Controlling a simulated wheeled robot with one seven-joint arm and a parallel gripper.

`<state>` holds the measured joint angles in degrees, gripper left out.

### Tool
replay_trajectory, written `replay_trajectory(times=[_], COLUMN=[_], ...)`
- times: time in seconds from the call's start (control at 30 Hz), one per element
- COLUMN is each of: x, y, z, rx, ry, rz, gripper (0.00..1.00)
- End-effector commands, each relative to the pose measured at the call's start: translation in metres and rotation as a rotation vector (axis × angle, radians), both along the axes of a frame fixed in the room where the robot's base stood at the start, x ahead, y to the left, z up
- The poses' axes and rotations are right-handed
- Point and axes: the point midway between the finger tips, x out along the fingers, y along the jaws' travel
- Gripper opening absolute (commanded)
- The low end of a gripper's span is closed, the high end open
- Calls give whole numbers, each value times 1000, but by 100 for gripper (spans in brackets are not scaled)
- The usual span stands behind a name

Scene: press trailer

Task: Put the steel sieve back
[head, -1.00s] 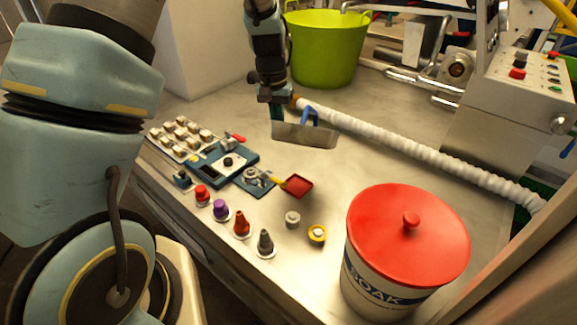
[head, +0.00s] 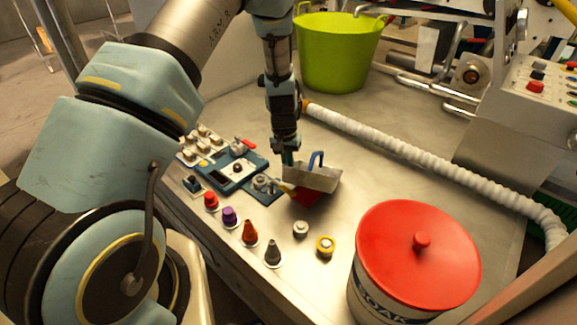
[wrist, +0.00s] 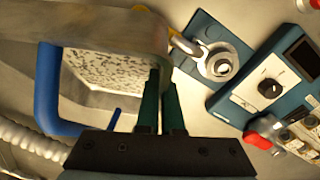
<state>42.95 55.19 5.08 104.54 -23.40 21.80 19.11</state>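The steel sieve (head: 315,179) is a grey metal box frame with a blue handle. In the head view it hangs just over the red square scoop (head: 303,198) and partly covers it; I cannot tell whether they touch. The wrist view shows the sieve (wrist: 118,24) close up, with speckled mesh inside its frame. My gripper (head: 288,160) is at the sieve's left end. In the wrist view my gripper (wrist: 161,75) has its green fingers close together on the sieve's end wall.
A blue panel (head: 216,183) with a dial and metal fitting lies left of the scoop. Several coloured nozzles stand along the front edge. A red-lidded tub (head: 412,250) is at front right, a white hose (head: 430,164) behind, a green bucket (head: 338,55) at the back.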

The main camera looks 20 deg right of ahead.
Motion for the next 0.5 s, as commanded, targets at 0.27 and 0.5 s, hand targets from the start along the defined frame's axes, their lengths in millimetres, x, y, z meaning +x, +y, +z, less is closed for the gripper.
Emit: replay_trajectory(times=[0.27, 0.5], x=[0, 0], y=[0, 0], z=[-2, -3], rx=[-1, 0], ry=[-1, 0], rz=[-1, -1], gripper=[0, 24])
